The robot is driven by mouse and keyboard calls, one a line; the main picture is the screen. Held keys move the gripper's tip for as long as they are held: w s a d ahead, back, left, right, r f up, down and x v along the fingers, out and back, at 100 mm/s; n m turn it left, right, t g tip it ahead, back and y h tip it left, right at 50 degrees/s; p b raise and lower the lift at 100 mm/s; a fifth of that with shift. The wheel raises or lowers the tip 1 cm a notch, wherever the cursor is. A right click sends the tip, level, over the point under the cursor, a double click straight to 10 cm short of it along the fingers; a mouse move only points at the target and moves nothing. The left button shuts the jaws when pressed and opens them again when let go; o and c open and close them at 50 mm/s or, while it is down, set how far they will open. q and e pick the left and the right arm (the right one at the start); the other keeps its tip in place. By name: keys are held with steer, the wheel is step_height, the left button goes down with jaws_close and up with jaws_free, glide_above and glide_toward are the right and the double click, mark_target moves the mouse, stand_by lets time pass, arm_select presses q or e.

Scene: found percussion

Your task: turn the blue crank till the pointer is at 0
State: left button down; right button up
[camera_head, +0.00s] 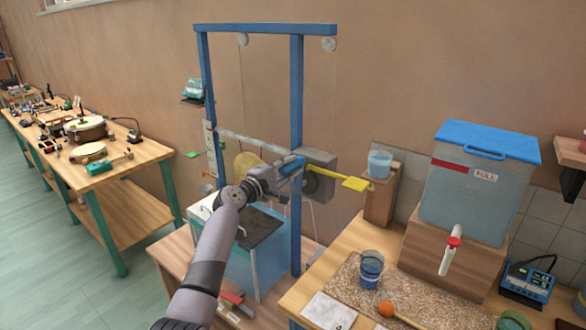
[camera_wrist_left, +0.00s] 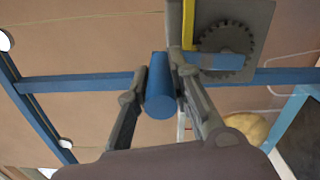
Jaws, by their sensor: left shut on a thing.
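The blue crank's handle (camera_head: 291,166) is on the blue frame (camera_head: 297,110), in front of a grey box (camera_head: 318,183). In the left wrist view the handle is a blue cylinder (camera_wrist_left: 159,92) between my fingers, and a blue arm (camera_wrist_left: 215,61) crosses a dark toothed wheel (camera_wrist_left: 226,45). My left gripper (camera_head: 280,174) is shut on the handle; its fingers (camera_wrist_left: 160,82) lie on either side. A yellow bar (camera_head: 352,183) sticks out to the right of the box. I cannot make out the pointer or a 0 mark. My right gripper is not in view.
A water tank (camera_head: 462,200) with a blue lid and a red-handled tap stands at the right. A blue bucket (camera_head: 371,266) and an orange-headed mallet (camera_head: 387,309) are on the near table. A bin (camera_head: 256,262) stands below the frame. A long workbench (camera_head: 128,178) is at the left.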

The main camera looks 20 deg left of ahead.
arm_select(q)
steer(key=shift+w+a+r, duration=0.1)
steer(key=shift+a+r, duration=0.35)
steer(key=c, duration=1.8)
jaws_free()
steer(key=o, duration=0.4)
steer(key=shift+f, duration=0.15)
steer(key=shift+c, duration=0.2)
steer(key=shift+w+a+f, duration=0.1)
steer(key=shift+a+f, duration=0.05)
steer(key=shift+f, duration=0.15)
steer(key=shift+s, duration=0.65)
steer(key=v, duration=1.1)
steer(key=shift+a, duration=0.15)
steer(key=shift+w, duration=0.15)
